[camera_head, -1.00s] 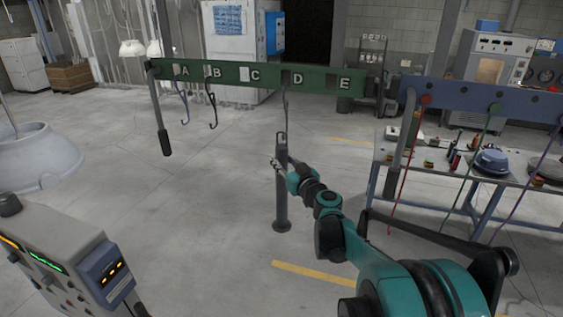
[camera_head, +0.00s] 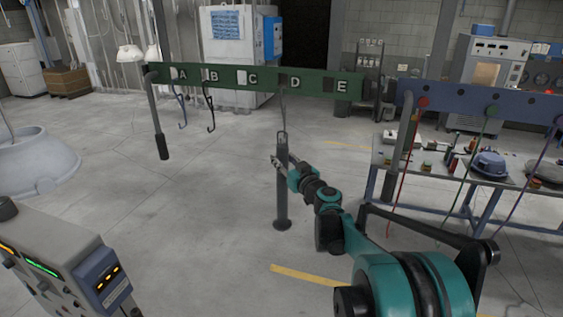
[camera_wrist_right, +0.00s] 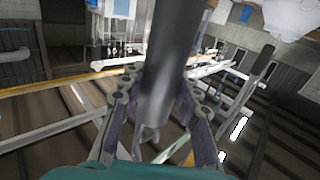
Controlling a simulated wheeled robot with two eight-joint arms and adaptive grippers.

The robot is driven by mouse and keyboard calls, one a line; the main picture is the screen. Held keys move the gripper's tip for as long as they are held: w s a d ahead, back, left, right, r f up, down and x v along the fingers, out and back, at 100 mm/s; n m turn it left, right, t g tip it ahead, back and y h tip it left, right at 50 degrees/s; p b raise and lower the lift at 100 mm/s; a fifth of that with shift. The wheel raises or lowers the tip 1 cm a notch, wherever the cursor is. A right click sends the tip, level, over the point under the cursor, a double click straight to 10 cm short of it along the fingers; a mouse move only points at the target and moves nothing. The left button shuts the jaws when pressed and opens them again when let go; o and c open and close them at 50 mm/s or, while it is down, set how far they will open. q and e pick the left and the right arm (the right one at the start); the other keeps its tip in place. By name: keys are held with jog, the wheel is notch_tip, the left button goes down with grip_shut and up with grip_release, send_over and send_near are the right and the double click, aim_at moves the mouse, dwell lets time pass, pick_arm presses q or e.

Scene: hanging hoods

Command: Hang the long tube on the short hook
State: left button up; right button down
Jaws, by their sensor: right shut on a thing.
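My right gripper (camera_head: 279,162) is shut on the long dark grey tube (camera_head: 282,200). The tube hangs upright, with a wide round foot low down and a thin loop at its top. In the right wrist view the tube (camera_wrist_right: 168,70) passes between both fingers of my right gripper (camera_wrist_right: 160,112). A thin grey hook (camera_head: 284,108) hangs from the green rail (camera_head: 315,85) near letter D, directly above the tube. Its lower end and the tube's loop overlap in the head view; I cannot tell whether they are engaged. My left gripper is out of view.
A blue hook (camera_head: 182,112) and a black hook (camera_head: 210,115) hang under A and B. A blue rail (camera_head: 465,98) with coloured rods stands right, before a cluttered table (camera_head: 510,182). A grey console (camera_head: 70,265) is front left. The floor around the tube is clear.

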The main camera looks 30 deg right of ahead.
jog(key=shift+f+b, duration=1.2)
jog(key=shift+f, duration=0.1)
dwell(0.4)
jog(key=c, duration=1)
grip_release()
jog(key=shift+s, duration=0.1)
